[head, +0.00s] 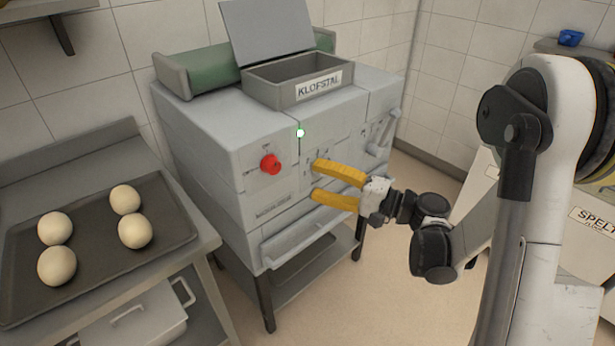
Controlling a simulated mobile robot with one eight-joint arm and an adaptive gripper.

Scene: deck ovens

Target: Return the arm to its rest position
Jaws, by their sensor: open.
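My gripper (318,179) has two yellow fingers, spread apart with nothing between them. It points left, in front of the face of a grey machine (222,209). The machine has a red knob (270,164) left of the fingertips and a small green light (300,133) above them. I cannot tell whether the fingers touch the machine's face. My arm (541,200) reaches in from the right side of the view, bent at its joints.
A dark tray (95,262) with several dough balls lies on a metal table at left. An open grey bin (296,92), labelled KLOFSTAL, and a green roll (209,70) are on the machine. A white container labelled SPELT (597,221) stands at right. Open floor shows below my gripper.

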